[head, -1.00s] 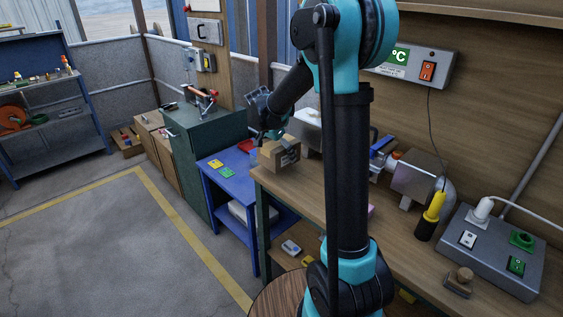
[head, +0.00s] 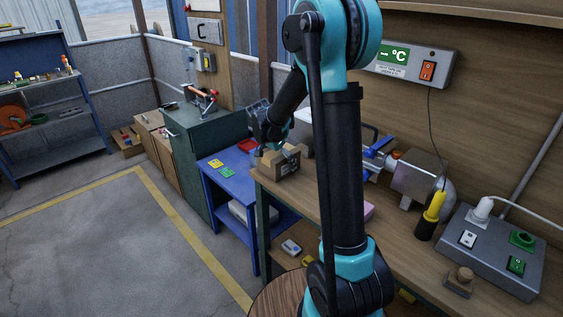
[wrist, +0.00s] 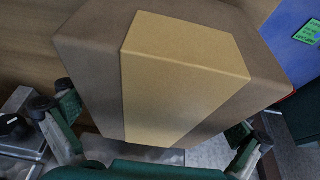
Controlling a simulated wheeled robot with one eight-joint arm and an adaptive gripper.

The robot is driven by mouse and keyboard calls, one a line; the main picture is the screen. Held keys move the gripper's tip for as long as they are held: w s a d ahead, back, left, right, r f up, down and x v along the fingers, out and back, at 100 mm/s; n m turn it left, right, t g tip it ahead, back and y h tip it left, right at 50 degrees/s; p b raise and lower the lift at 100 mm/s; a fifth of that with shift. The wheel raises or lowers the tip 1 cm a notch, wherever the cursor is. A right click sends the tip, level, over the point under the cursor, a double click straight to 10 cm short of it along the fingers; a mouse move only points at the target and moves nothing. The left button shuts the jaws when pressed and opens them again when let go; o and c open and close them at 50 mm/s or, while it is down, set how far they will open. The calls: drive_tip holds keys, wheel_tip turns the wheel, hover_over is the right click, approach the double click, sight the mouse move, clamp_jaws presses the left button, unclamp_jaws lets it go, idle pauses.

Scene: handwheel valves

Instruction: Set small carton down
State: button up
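The small brown carton (head: 284,164), with a paler tape band on top, is at the near left corner of the wooden workbench (head: 312,190). Its lower edge looks at or very close to the bench top; a small gap cannot be ruled out. My gripper (head: 272,146) is above it, pointing down. The carton's underside is hidden.
A blue table (head: 232,186) with yellow and green cards stands left of the bench. A metal pipe with a blue-handled valve (head: 380,152) lies right of the carton, partly behind my arm. A grey switch box (head: 490,250) sits at the near right.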

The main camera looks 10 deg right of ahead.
sight(272, 154)
drive_tip(key=v, duration=1.2)
drive_tip(key=shift+a+r, duration=0.1)
